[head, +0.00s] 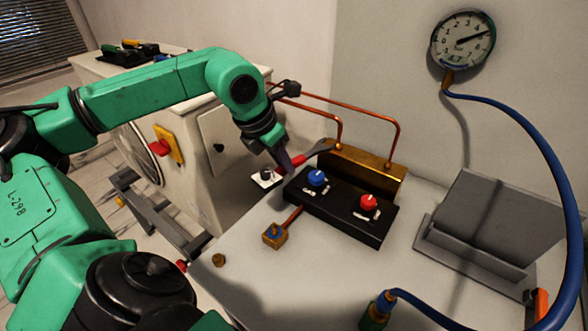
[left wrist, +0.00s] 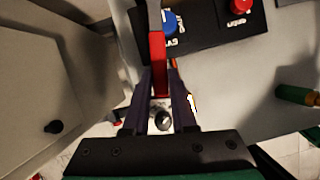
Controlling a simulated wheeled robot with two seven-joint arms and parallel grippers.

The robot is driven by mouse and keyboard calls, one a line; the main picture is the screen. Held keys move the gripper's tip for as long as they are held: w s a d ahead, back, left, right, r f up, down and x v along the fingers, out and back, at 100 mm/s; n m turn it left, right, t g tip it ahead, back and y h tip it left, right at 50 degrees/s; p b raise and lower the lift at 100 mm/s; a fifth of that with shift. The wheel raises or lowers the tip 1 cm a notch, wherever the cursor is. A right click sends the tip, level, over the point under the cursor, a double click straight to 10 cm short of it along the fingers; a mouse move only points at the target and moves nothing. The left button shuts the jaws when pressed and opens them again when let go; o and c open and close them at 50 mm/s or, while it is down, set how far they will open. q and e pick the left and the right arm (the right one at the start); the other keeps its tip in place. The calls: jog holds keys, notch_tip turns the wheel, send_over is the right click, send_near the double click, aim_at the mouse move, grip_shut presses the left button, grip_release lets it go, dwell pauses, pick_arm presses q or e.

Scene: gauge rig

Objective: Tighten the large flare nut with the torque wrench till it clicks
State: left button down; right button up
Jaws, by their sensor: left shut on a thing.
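My left gripper (head: 285,162) is shut on the red handle of the torque wrench (head: 294,160). In the left wrist view the red handle (left wrist: 158,62) lies between the fingers (left wrist: 160,80), and its grey shaft runs out of the top edge. In the head view the wrench's grey head is beside the lower end of the left copper pipe (head: 339,132), at the brass block (head: 370,176). The flare nut there is too small and covered to make out, and I cannot tell whether the wrench touches it. My right gripper is out of view.
A black panel (head: 340,218) with a blue knob (head: 317,178) and a red knob (head: 368,202) stands before the block. A grey holder (head: 490,225) is at right. A blue hose (head: 535,135) loops from the wall gauge (head: 462,40). A small brass fitting (head: 218,260) lies at the table's left.

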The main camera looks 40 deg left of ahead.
pick_arm(q)
jog(key=shift+s+a, duration=0.4)
jog(key=shift+a, duration=0.15)
jog(key=shift+w+d+f, duration=0.1)
jog(key=shift+f, duration=0.05)
jog(key=shift+w+d+f, duration=0.15)
jog(key=shift+w+f, duration=0.2)
jog(key=shift+f, duration=0.15)
jog(key=shift+w+d+f, duration=0.15)
jog(key=shift+w+f, duration=0.15)
jog(key=shift+f, duration=0.2)
jog(key=shift+w+f, duration=0.2)
jog(key=shift+f, duration=0.35)
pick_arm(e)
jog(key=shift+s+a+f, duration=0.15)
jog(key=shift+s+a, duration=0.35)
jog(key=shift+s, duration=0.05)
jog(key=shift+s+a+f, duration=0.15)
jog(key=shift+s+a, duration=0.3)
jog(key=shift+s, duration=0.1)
pick_arm(q)
jog(key=shift+a+b, duration=0.15)
jog(key=shift+b, duration=0.3)
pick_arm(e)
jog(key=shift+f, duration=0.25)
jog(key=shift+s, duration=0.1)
